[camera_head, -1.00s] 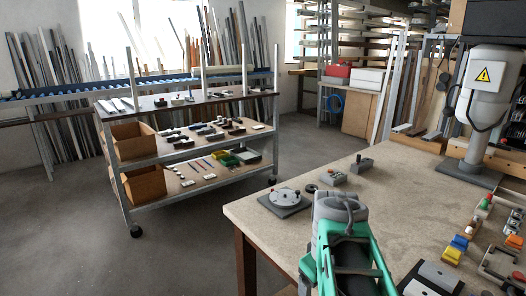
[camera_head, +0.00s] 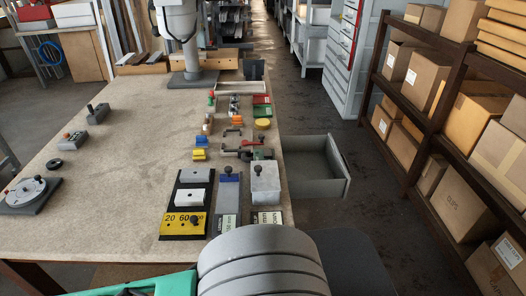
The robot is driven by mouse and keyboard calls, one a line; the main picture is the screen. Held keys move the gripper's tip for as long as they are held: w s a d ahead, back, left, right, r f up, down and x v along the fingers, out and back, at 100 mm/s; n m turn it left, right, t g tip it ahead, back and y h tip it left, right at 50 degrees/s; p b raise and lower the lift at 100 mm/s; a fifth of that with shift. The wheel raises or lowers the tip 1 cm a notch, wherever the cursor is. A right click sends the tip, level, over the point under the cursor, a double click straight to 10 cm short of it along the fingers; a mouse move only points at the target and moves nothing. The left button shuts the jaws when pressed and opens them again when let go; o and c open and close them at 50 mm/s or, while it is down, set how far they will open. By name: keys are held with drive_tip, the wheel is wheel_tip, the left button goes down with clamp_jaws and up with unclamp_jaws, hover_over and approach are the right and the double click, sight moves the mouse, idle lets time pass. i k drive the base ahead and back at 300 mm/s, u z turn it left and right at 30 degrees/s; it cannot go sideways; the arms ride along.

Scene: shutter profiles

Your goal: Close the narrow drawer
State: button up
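A narrow grey drawer (camera_head: 342,163) sticks out of the right side of the workbench (camera_head: 120,140). It stands open, and its inside looks empty. Its front panel faces right, toward the aisle, and any handle on that panel is hidden from this side. My gripper is not in view. Only a grey ribbed part and a green part of my arm show at the bottom edge, nearer than the drawer and apart from it in the picture.
Near the bench's right edge lie a black plate with white blocks (camera_head: 188,200), a grey block with a knob (camera_head: 265,184) and several small coloured parts. A shelf with cardboard boxes (camera_head: 458,110) stands at the right. The aisle floor (camera_head: 385,215) between the drawer and shelf is clear.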

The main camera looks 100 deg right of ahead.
sight(315, 167)
drive_tip(key=u, duration=0.1)
drive_tip(key=k, duration=2.8)
drive_tip(key=z, duration=1.75)
drive_tip(key=i, duration=0.75)
drive_tip(key=u, duration=0.25)
